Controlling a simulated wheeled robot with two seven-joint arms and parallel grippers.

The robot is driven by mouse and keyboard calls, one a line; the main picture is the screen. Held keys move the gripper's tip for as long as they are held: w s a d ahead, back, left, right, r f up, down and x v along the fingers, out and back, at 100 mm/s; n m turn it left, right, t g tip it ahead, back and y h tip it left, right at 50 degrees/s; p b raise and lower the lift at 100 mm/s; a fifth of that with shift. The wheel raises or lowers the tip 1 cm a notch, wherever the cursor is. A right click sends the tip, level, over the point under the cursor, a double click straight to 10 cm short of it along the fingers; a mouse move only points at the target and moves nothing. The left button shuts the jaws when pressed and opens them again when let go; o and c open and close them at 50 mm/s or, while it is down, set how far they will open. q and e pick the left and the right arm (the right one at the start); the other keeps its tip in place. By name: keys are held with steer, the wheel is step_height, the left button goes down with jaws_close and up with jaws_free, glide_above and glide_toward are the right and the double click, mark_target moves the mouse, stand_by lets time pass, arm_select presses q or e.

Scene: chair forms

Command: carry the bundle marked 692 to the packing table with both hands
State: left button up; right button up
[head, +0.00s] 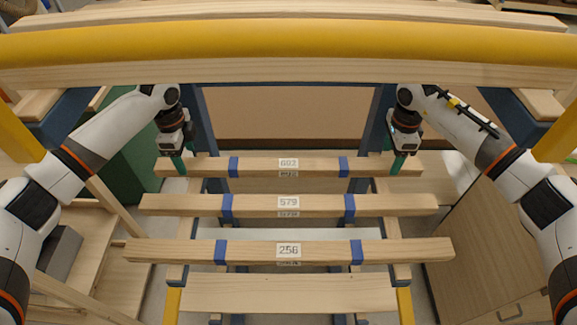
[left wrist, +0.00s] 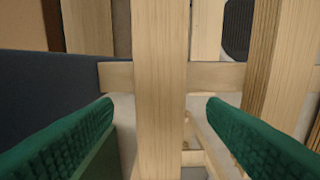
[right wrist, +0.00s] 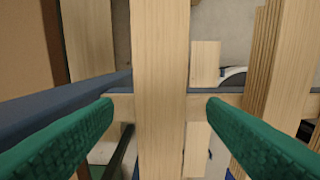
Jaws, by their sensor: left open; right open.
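The bundle marked 692 (head: 260,167) is a pale wooden length with two blue bands and a white label, lying across the rack at the far end of the row; its small label is hard to read. My left gripper (head: 179,164) is open at its left end. In the left wrist view the bundle (left wrist: 160,90) runs between the green fingers with gaps on both sides. My right gripper (head: 399,163) is open at its right end. In the right wrist view the bundle (right wrist: 161,90) also runs between the fingers, apart from both. I cannot make out the packing table.
Nearer bundles marked 579 (head: 255,204) and 256 (head: 245,250) lie across the same rack. A yellow bar (head: 288,40) and wooden beams cross above my arms. Blue posts (head: 202,120) stand close to the grippers. A wooden cabinet (head: 490,250) stands at the right.

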arm_select(q)
steer(key=shift+f, duration=1.45)
arm_select(e)
steer(key=shift+f, duration=1.4)
arm_select(q)
jaws_close()
arm_select(e)
jaws_close()
arm_select(q)
steer(key=shift+r, duration=0.1)
